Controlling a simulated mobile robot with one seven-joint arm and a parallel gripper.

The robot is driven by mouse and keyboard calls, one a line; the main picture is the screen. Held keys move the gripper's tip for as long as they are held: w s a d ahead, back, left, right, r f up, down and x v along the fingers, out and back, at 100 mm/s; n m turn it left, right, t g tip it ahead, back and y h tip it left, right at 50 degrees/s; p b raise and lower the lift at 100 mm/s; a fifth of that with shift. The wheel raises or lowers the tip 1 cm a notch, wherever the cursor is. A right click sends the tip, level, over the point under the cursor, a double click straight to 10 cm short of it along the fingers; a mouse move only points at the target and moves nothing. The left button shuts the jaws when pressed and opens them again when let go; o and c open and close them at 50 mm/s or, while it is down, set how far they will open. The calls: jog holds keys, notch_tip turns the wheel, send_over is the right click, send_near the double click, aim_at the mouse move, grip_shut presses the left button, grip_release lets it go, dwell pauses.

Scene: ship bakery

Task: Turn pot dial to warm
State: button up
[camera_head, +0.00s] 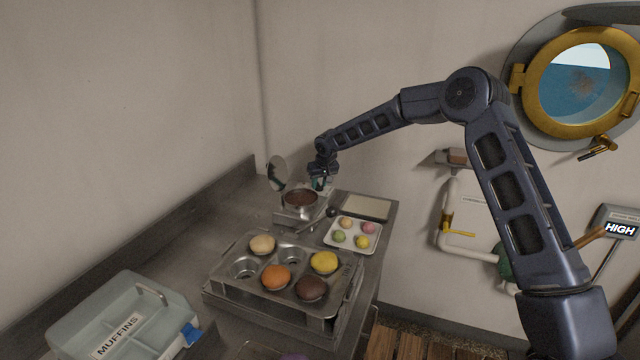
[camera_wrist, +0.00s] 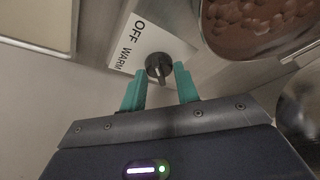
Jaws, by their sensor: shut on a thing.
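The pot (camera_head: 299,198) of dark brown chocolate sits in a metal warmer at the back of the counter. The pot also shows at the upper right of the wrist view (camera_wrist: 262,22). The black dial (camera_wrist: 158,66) is on the warmer's panel beside the pot, near a white label (camera_wrist: 130,48) reading OFF and WARM. My gripper (camera_wrist: 160,82) has its two teal fingers on either side of the dial and is shut on it. The dial's exact pointing is too small to read. In the head view, my gripper (camera_head: 323,181) hides the dial.
An open round lid (camera_head: 278,173) stands by the pot. A muffin tin (camera_head: 243,258) with several muffins, a white tray (camera_head: 340,248) of small round sweets and a flat pan (camera_head: 365,206) are close by. A MUFFINS box (camera_head: 70,325) is at front left. A sign (camera_head: 620,230) reads HIGH.

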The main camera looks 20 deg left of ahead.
jog(key=n, duration=0.2)
jog(key=n+g, duration=0.1)
jog(key=n, duration=0.1)
jog(key=shift+w+d+y, duration=0.15)
jog(key=shift+y, duration=0.25)
jog(key=n+g, duration=0.2)
jog(key=n, duration=0.2)
jog(key=shift+w+n, duration=0.1)
jog(key=shift+n, duration=0.3)
jog(key=n+g, duration=0.2)
jog(key=n, duration=0.2)
jog(key=shift+w, duration=0.1)
jog(key=shift+n+g+h, duration=0.5)
jog(key=shift+n+g, duration=0.2)
jog(key=shift+n, duration=1.8)
jog(key=o, duration=1)
jog(key=shift+f, duration=0.1)
jog(key=shift+c, duration=0.2)
